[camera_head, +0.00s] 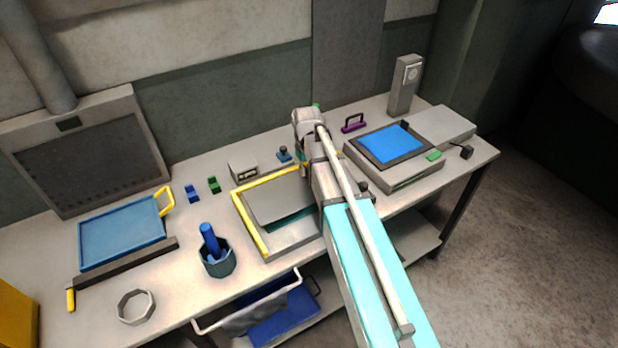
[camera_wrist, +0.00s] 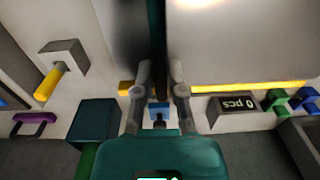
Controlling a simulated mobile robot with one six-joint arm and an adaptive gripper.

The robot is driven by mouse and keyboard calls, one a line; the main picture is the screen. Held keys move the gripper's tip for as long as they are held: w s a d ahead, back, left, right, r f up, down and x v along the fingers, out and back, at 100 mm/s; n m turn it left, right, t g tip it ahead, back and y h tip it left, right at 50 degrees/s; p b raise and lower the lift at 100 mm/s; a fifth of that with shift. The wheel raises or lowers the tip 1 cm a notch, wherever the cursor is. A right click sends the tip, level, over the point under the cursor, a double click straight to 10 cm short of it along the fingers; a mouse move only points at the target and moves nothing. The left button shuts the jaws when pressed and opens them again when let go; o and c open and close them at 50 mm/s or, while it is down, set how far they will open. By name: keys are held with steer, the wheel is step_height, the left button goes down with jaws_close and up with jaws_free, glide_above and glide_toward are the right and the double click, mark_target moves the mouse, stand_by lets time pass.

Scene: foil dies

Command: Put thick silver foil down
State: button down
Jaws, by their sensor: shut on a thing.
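The thick silver foil, a flat grey sheet (camera_head: 278,198), is over the yellow-edged tray (camera_head: 250,227) in the head view. Dark teal tray floor shows along its front edge. In the wrist view the pale sheet (camera_wrist: 235,45) fills the upper right, with the yellow edge beyond it. My gripper (camera_wrist: 161,70) is at the sheet's edge, its two fingers close together and shut on the foil; the exact grip is hard to make out. In the head view my arm mostly hides the gripper. I cannot tell whether the sheet touches the tray floor.
A small display box (camera_wrist: 237,104) reads 0 pcs behind the tray. Blue and green small blocks (camera_head: 214,184) stand left of it. A cup with a blue handle (camera_head: 217,258) is at the front left. A press with a blue pad (camera_head: 392,144) and a purple handle (camera_head: 354,123) are right.

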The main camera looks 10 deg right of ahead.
mark_target(305, 177)
steer(key=shift+f+b, duration=1.3)
steer(key=shift+f, duration=0.25)
steer(key=shift+f, duration=0.15)
steer(key=c, duration=0.7)
jaws_free()
step_height(305, 177, up, 12)
steer(key=p, duration=1.2)
steer(key=shift+d+r, duration=0.1)
steer(key=shift+r, duration=0.1)
